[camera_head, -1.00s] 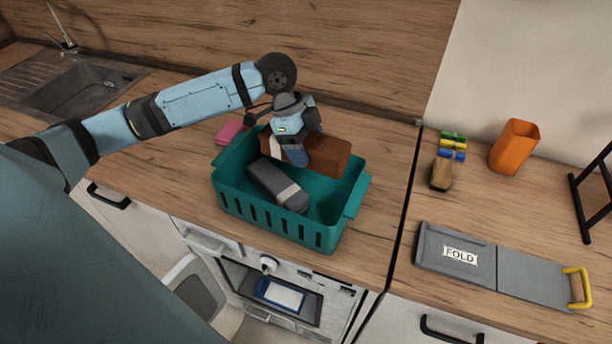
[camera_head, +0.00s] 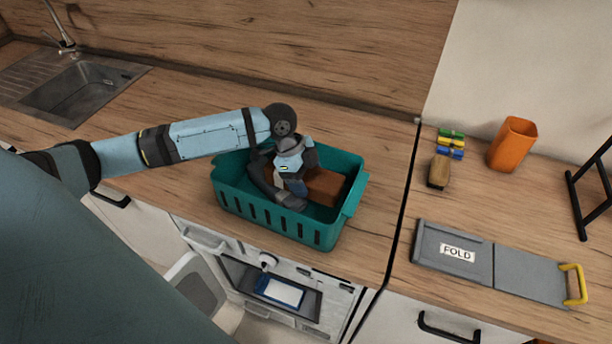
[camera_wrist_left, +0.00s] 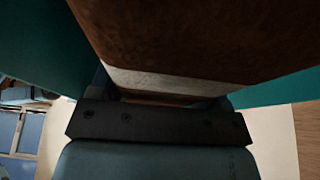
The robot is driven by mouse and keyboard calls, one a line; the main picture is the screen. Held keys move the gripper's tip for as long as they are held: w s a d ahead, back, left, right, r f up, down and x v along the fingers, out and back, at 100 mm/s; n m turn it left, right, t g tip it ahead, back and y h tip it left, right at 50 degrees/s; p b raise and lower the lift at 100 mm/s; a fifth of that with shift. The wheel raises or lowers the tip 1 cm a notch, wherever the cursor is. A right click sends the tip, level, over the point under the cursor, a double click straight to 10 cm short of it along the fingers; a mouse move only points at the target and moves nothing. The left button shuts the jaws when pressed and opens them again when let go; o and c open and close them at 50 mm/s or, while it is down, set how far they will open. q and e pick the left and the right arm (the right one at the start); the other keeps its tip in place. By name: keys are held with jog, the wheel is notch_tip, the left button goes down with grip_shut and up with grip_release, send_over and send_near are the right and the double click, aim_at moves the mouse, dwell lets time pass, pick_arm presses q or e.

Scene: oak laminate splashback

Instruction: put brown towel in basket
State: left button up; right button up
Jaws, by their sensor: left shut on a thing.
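The brown towel (camera_head: 328,186) is a folded block with a pale band, down inside the teal basket (camera_head: 275,222) on the counter. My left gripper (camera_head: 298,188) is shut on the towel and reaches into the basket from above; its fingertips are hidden. In the left wrist view the towel (camera_wrist_left: 200,40) fills the upper middle, with teal basket walls (camera_wrist_left: 40,45) on both sides. A grey towel (camera_head: 262,178) is also in the basket, beside the gripper and partly hidden by it. I cannot tell whether the brown towel touches the basket floor.
To the right are a grey folding board marked FOLD (camera_head: 495,265), an orange cup (camera_head: 513,144), a wooden-handled brush (camera_head: 438,171) and coloured clips (camera_head: 451,144). A sink (camera_head: 80,88) is at far left. Counter right of the basket is clear.

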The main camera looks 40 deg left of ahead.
pick_arm(q)
jog(key=shift+f, duration=0.2)
jog(key=shift+f, duration=0.25)
jog(key=o, duration=1)
jog(key=shift+r, duration=0.35)
jog(key=b+v, duration=0.1)
jog(key=v, duration=1.1)
jog(key=shift+r, duration=0.15)
